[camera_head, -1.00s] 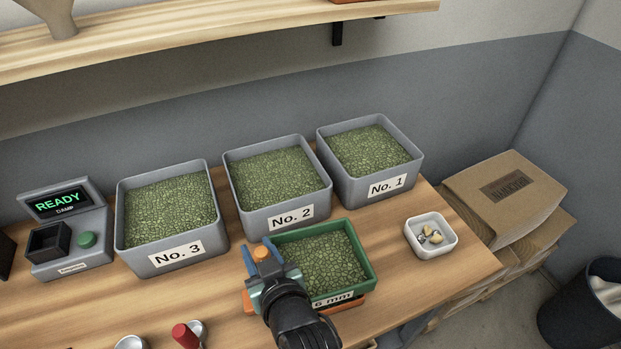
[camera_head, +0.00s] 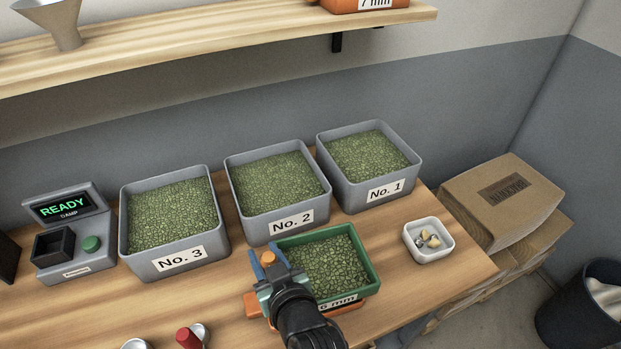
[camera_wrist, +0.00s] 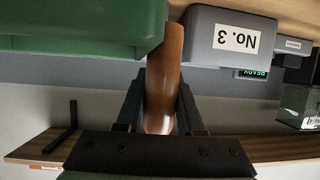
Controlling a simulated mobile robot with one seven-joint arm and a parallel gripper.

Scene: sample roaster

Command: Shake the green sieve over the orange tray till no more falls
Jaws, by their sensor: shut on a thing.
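The green sieve (camera_head: 366,266), labelled with "6 mm" in front, holds a layer of green beans. My gripper (camera_head: 270,268) is shut on its orange-brown handle at the sieve's left side. The handle (camera_wrist: 163,85) also shows between the fingers in the wrist view, beside the sieve's green wall (camera_wrist: 80,30). The sieve sits over the orange tray (camera_head: 350,305), of which only parts of the front and left edges show. I cannot tell whether sieve and tray touch. The tray's inside is hidden.
Grey bins No. 3 (camera_head: 141,263), No. 2 (camera_head: 256,233) and No. 1 (camera_head: 361,200) stand full of beans behind the sieve. A small white dish (camera_head: 442,251) with several bits stands to the right. A "READY" meter (camera_head: 78,256) stands at left. A shelf (camera_head: 200,60) hangs above.

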